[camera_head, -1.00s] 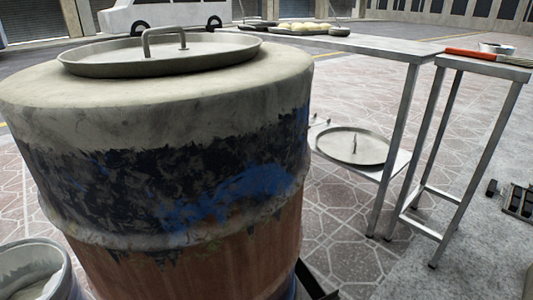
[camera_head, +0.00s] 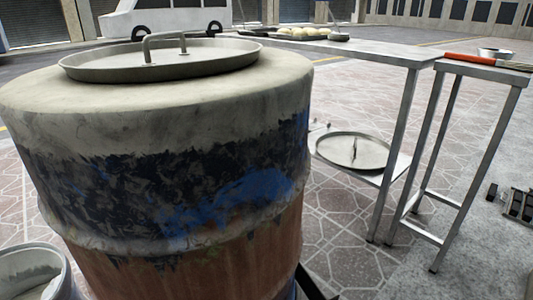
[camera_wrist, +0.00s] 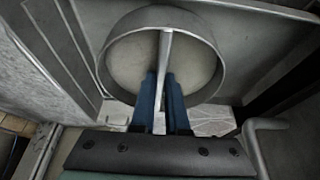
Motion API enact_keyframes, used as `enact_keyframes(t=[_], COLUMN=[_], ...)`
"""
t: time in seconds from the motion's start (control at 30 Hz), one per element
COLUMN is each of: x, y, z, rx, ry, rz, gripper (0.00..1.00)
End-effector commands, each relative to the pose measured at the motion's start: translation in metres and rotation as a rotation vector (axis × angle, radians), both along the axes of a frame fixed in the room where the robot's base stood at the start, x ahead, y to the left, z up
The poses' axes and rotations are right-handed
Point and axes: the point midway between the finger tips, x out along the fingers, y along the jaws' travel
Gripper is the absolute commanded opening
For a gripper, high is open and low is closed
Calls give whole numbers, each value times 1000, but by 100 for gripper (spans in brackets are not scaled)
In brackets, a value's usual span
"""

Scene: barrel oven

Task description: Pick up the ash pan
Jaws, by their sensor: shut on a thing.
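My gripper (camera_wrist: 160,100) shows only in the wrist view, where its two blue fingers are closed on a thin, pale metal bar (camera_wrist: 165,60). The bar runs across a round, rimmed metal pan (camera_wrist: 195,65) with a cream-grey inside, which looks like the ash pan with its handle. I cannot tell whether the pan is resting on something or lifted. In the head view, neither my gripper nor an ash pan shows; the large painted barrel (camera_head: 170,190) fills the left and hides what lies behind it.
A handled round lid (camera_head: 160,62) lies on the barrel. Right of it stands a metal table (camera_head: 390,53) with a second round lid (camera_head: 370,152) on its low shelf. A bucket (camera_head: 30,275) stands at lower left. A grey metal edge (camera_wrist: 260,10) lies close above the pan.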

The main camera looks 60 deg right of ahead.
Motion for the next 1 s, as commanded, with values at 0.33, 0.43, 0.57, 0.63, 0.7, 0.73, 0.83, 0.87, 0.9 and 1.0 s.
enact_keyframes(t=[0.33, 0.43, 0.57, 0.63, 0.7, 0.73, 0.83, 0.87, 0.9, 1.0], x=[1, 1, 1, 0, 1, 1, 1, 1, 1, 1], y=[0, 0, 0, 0, 0, 0, 0, 0, 0, 0], z=[1, 2, 10, 17, 27, 32, 52, 58, 68, 92], rx=[0, -1, 0, 0, -1, -1, -2, -2, -2, -1], ry=[-1, -2, -1, -1, -2, -2, -3, -3, -3, -2], rz=[0, 1, 0, 0, 1, 0, 0, -1, 0, 1], gripper=[0, 0, 0, 0, 0, 0, 0, 0, 0, 0])
